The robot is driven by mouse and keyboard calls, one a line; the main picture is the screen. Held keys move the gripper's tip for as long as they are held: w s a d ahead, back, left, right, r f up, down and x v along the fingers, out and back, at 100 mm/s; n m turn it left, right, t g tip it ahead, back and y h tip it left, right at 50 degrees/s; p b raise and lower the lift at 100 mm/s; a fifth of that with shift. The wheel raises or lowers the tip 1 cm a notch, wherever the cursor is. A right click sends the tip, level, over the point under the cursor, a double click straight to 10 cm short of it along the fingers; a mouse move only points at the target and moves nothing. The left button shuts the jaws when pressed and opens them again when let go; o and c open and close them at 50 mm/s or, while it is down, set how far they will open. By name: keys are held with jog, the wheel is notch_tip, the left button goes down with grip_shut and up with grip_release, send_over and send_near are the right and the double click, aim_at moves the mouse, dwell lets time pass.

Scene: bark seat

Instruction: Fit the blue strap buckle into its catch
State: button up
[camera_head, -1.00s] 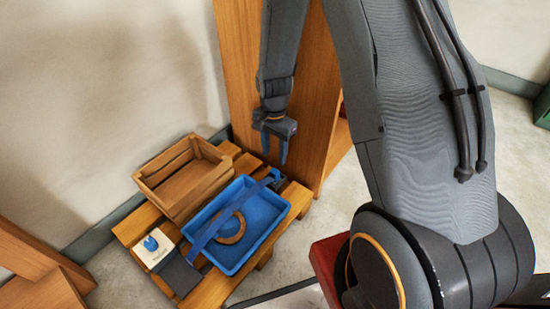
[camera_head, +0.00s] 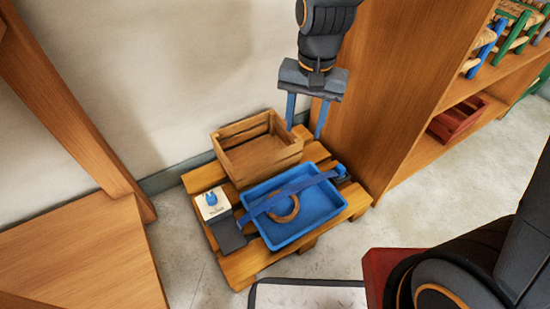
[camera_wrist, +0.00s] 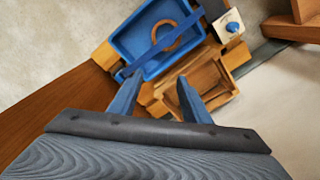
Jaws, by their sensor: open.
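A blue strap (camera_head: 262,208) runs diagonally across a blue tray (camera_head: 318,218) on a wooden pallet (camera_head: 245,267). It also crosses the tray in the wrist view (camera_wrist: 162,45). A small blue fitting (camera_head: 342,172) sits at the strap's right end; whether it is buckle or catch I cannot tell. A dark grey block (camera_head: 228,236) lies at the left end. My gripper (camera_head: 305,132) is open and empty, pointing down above the pallet's back, apart from the strap. Its fingers also show in the wrist view (camera_wrist: 160,76).
A brown ring (camera_head: 286,211) lies in the tray, partly under the strap. An open wooden crate (camera_head: 262,160) stands behind the tray. A wooden shelf unit (camera_head: 385,100) rises close on the right, holding a red crate (camera_head: 458,118).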

jog(key=s+a+r+n, duration=0.3)
jog(key=s+r+n, duration=0.2)
jog(key=s, duration=0.5)
jog(key=s+a+r+n, duration=0.3)
jog(key=s+r+n, duration=0.2)
jog(key=s, duration=0.5)
jog(key=shift+r+y, duration=0.2)
jog(key=shift+y, duration=0.2)
jog(key=shift+r, duration=0.1)
jog(key=shift+d+r+m+p, duration=0.15)
jog(key=shift+r+m+p, duration=0.15)
jog(key=shift+r+p, duration=0.8)
jog(key=shift+r+p, duration=0.3)
jog(key=shift+p, duration=0.1)
